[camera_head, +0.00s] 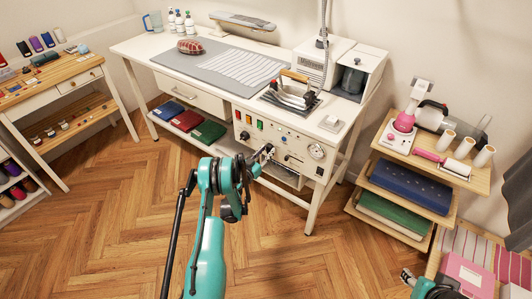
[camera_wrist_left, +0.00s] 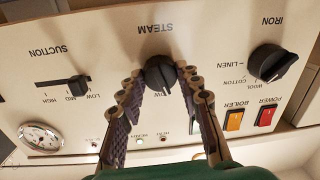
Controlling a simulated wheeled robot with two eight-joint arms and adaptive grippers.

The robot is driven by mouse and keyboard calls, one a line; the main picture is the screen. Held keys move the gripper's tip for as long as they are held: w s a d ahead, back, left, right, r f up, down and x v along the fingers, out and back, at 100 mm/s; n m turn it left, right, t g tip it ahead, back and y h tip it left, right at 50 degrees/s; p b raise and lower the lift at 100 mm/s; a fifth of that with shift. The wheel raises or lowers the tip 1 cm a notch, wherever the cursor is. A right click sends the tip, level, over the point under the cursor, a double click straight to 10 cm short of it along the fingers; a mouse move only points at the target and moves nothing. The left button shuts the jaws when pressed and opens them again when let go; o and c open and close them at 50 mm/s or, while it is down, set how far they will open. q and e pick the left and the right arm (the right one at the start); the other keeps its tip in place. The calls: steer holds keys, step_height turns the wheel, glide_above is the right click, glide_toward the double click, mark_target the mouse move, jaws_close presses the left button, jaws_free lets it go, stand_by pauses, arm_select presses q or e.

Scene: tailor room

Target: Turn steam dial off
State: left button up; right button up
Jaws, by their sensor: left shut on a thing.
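The control panel (camera_head: 285,140) is on the front of the white ironing table. In the left wrist view the panel appears upside down, with the black steam dial (camera_wrist_left: 158,72) in the middle under the word STEAM. My left gripper (camera_head: 264,153) is at the panel. In the wrist view its two fingers (camera_wrist_left: 160,84) sit on either side of the dial, shut on it. In the head view the gripper hides the dial. The dial's setting is hard to read. My right gripper (camera_head: 408,277) shows only in part at the lower right, and its jaws are unclear.
The iron dial (camera_wrist_left: 273,62), red power switch (camera_wrist_left: 266,115), orange boiler switch (camera_wrist_left: 234,119), suction slider (camera_wrist_left: 79,86) and round gauge (camera_wrist_left: 40,138) are on the same panel. An iron (camera_head: 293,92) stands on the table above. The wooden floor in front is open.

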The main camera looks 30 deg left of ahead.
mark_target(271, 131)
arm_select(q)
steer(key=n, duration=0.4)
steer(key=shift+r+n+h, duration=0.1)
steer(key=shift+n+h, duration=0.2)
steer(key=shift+n, duration=1.5)
steer(key=o, duration=1.2)
steer(key=shift+w, duration=0.1)
steer(key=shift+c, duration=0.2)
step_height(271, 131, up, 10)
